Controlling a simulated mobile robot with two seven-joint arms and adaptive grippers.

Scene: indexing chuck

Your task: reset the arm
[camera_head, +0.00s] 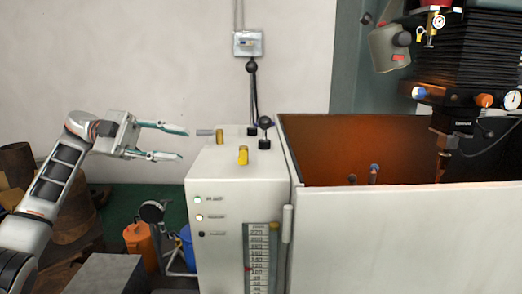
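My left gripper (184,143) reaches in from the left. Its two fingers are spread wide, with nothing between them. The fingertips are near the upper left edge of a white machine cabinet (232,190); I cannot tell whether they touch it. On the cabinet top are a short lever with a black ball (265,122), a taller rod with a black ball (251,67), a yellow knob (243,155) and a small grey handle with a brass end (206,132). Which of these the task calls the arm is not clear. My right gripper is not in view.
A white-walled enclosure (400,240) with an orange-lit inside stands right of the cabinet, under a black machine head (470,60). An orange can (140,242), a grey box (108,272) and barrels (72,215) crowd the floor at left. Space above the cabinet's left side is open.

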